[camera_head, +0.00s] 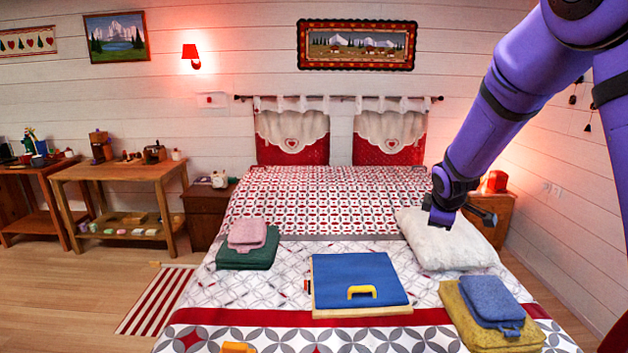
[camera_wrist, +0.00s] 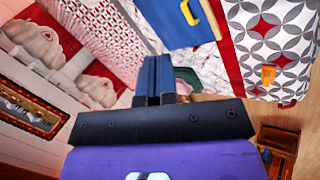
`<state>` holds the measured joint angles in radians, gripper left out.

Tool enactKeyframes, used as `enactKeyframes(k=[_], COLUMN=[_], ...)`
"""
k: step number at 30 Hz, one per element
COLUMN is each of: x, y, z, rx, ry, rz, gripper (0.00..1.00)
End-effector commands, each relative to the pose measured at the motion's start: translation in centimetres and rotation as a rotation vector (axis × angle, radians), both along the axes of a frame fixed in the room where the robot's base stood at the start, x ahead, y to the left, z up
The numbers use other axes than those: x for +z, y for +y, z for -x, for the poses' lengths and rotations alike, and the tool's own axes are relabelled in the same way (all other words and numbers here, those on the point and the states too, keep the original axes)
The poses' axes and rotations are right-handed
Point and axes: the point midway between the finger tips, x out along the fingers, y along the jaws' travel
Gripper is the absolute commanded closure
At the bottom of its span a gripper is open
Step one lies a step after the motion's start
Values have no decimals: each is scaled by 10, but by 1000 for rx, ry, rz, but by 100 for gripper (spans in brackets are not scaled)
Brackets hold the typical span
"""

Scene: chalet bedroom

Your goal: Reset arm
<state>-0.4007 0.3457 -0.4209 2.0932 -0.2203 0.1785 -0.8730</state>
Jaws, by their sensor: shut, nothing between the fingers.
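My purple arm reaches in from the upper right in the head view. My gripper (camera_head: 439,219) hangs over the bed, in front of the white pillow (camera_head: 450,242) in the picture. In the wrist view its two dark fingers (camera_wrist: 154,76) are pressed together with nothing between them. A blue case with a yellow handle (camera_head: 358,280) lies on the bed, apart from the gripper. The case also shows at the top of the wrist view (camera_wrist: 172,22).
A pink-on-green folded stack (camera_head: 247,247) lies on the bed's left, a blue-on-yellow stack (camera_head: 490,305) at front right. A small orange object (camera_head: 237,348) is at the front edge. Nightstands (camera_head: 207,212) flank the bed. A wooden table (camera_head: 118,175) stands at left.

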Motion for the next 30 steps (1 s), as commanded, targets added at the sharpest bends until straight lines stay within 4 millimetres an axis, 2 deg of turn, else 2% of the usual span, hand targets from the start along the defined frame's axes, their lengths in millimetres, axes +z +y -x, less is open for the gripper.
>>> enactKeyframes(k=[1,6,15,24,30], x=[16,55,113,153,167], y=[-3,-8,-13,-10,-5], z=[12,55,139,232,296], rx=[-42,-183,-406,-609,-741], ry=[-6,-3,3,9,9], rz=[-41,-170,-368,-526,-606], gripper=[100,100,100,100,100])
